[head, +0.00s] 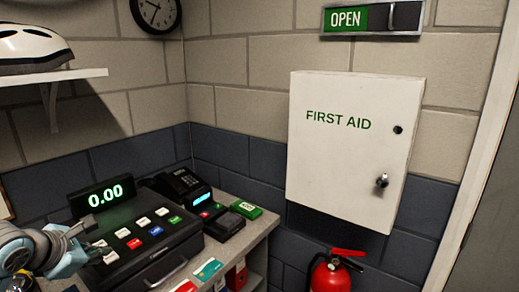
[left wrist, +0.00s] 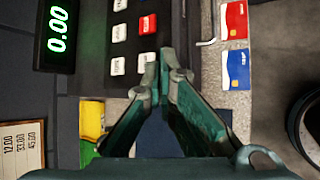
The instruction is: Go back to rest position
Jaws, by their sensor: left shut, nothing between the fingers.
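My left gripper (head: 78,236) comes in from the left in the head view, in front of the cash register (head: 150,245). In the left wrist view the two fingers of my left gripper (left wrist: 164,70) come together at the tips, with nothing between them. They sit over the register's lower key area. The register's display (head: 104,194) reads 0.00 in green, and it also shows in the left wrist view (left wrist: 58,30). My right gripper is in neither view.
A card terminal (head: 184,187) stands on the counter right of the register, with cards (head: 208,269) near the counter edge. A white first aid cabinet (head: 350,150) hangs on the wall above a red fire extinguisher (head: 332,275). A shelf (head: 60,76) holds a helmet (head: 32,48).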

